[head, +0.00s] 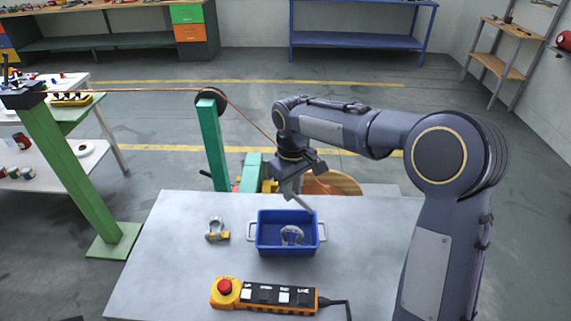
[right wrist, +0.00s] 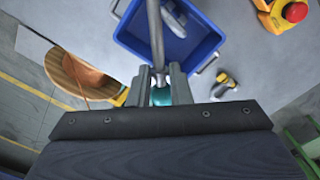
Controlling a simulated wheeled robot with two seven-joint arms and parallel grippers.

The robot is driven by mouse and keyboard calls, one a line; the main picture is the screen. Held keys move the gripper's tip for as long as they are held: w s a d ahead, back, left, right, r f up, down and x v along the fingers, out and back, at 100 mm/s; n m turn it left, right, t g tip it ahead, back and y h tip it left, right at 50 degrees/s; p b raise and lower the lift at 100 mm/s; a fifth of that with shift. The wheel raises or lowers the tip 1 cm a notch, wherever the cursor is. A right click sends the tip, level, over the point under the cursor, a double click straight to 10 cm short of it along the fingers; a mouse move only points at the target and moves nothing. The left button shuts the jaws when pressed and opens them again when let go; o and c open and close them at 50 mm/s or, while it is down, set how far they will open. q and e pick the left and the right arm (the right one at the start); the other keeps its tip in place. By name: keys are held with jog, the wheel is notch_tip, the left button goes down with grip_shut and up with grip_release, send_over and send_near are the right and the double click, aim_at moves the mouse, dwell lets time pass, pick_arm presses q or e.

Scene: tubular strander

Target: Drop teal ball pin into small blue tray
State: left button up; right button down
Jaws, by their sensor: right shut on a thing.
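My right gripper (head: 292,187) is shut on the teal ball pin, just behind and above the small blue tray (head: 287,251). The pin's grey shaft (head: 304,203) slants down from the jaws toward the tray's back edge. In the right wrist view the pin's teal ball (right wrist: 160,96) sits between the fingers (right wrist: 160,84), and the shaft (right wrist: 156,35) reaches across the blue tray (right wrist: 204,46). I cannot tell the exact height of the pin over the tray. A grey shackle (head: 292,235) lies inside the tray. My left gripper is not in view.
A grey shackle with a yellow part (head: 217,230) is on the table (head: 165,260) left of the tray. A control box with a red button (head: 263,295) lies in front. A green post with a pulley (head: 210,145) stands behind the table. The table's left side is clear.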

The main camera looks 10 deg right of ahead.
jog(key=shift+w+f, duration=0.1)
notch_tip(320, 180, down, 6)
jog(key=b, duration=0.5)
jog(key=shift+r, duration=0.2)
jog(key=c, duration=1.3)
grip_release()
jog(key=shift+o, duration=0.2)
